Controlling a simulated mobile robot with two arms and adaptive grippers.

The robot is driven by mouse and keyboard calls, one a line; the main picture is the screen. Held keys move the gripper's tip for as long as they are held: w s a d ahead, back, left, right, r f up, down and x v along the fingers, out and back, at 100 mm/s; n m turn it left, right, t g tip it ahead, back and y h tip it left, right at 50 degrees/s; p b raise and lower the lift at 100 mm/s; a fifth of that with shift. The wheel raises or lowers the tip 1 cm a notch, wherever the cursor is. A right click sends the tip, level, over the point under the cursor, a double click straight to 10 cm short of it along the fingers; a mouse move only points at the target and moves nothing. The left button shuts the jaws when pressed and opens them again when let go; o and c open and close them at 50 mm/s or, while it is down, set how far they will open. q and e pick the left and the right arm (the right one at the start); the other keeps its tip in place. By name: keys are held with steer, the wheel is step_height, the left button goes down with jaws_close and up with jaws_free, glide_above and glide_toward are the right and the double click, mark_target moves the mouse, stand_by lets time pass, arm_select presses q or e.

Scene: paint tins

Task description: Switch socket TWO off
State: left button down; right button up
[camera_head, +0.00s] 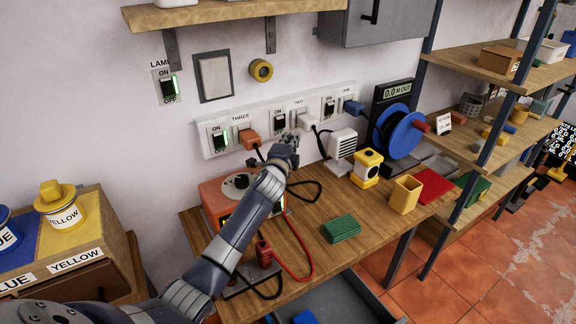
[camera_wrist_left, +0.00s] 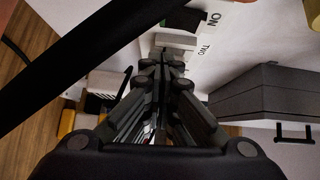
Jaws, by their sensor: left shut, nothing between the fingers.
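The white socket strip (camera_head: 262,122) on the wall carries sockets labelled THREE, TWO and ONE from left to right. Socket TWO's dark rocker switch (camera_head: 280,121) has ON above it; its lower part is close to my gripper and its state cannot be told. A white plug (camera_head: 306,122) sits in socket TWO. My left gripper (camera_head: 289,138) is shut and empty, just below and in front of that switch. In the left wrist view my shut fingers (camera_wrist_left: 168,58) point at the strip, near the TWO label (camera_wrist_left: 204,47). My right gripper is not in view.
Socket THREE's switch (camera_head: 219,136) shows a green light and holds an orange plug (camera_head: 250,139). Socket ONE holds a blue plug (camera_head: 353,107). An orange device (camera_head: 222,193), white heater (camera_head: 342,144) and cable reel (camera_head: 398,131) stand on the bench. A cabinet (camera_head: 375,22) hangs above.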

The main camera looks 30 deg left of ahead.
arm_select(q)
steer(key=f+b+v, duration=0.1)
steer(key=v, duration=0.8)
steer(key=shift+s+f+b, duration=0.25)
steer(key=shift+s+b, duration=0.1)
steer(key=shift+s, duration=0.05)
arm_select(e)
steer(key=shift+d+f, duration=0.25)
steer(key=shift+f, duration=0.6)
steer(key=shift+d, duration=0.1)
arm_select(q)
steer(key=shift+f, duration=0.1)
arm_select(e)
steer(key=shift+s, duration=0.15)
